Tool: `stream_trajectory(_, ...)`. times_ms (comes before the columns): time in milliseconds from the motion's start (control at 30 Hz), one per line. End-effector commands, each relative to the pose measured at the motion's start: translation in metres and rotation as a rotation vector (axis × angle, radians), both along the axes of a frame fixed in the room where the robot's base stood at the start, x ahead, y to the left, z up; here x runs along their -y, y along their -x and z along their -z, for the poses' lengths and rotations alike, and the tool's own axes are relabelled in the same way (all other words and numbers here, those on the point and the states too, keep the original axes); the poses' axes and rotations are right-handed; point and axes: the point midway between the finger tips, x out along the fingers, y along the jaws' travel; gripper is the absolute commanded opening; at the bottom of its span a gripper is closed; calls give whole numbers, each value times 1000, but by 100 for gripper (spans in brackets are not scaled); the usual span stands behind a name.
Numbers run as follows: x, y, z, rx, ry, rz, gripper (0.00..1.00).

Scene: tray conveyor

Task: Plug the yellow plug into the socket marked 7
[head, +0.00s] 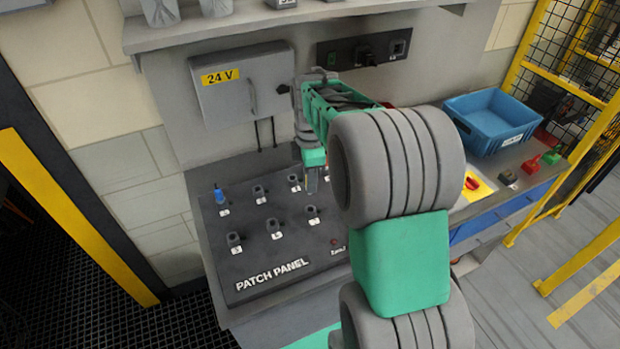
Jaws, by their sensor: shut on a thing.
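The patch panel (290,272) is a dark slanted board with rows of round sockets and small white number tags. The numbers are too small to read surely, so I cannot tell which socket is 7. My gripper (312,182) points down over the panel's back right part, close above or at the sockets there. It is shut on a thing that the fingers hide. No yellow plug shows elsewhere, so I take the held thing to be the yellow plug. Whether it touches a socket cannot be told. My arm hides the panel's right side.
A blue plug (220,195) stands in the back left socket. A grey 24 V box (242,85) is on the wall behind. At right are a blue bin (490,122), a red plug (530,164), a green plug (552,157) and a red button on a yellow plate (480,188).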

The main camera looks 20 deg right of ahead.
Motion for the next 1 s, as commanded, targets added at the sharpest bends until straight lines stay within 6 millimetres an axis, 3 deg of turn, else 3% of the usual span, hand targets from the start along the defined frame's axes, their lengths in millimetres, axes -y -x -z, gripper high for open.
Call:
stream_trajectory(600,0,0,55,1,0,12,0)
stream_trajectory(1000,0,0,58,1,0,12,0)
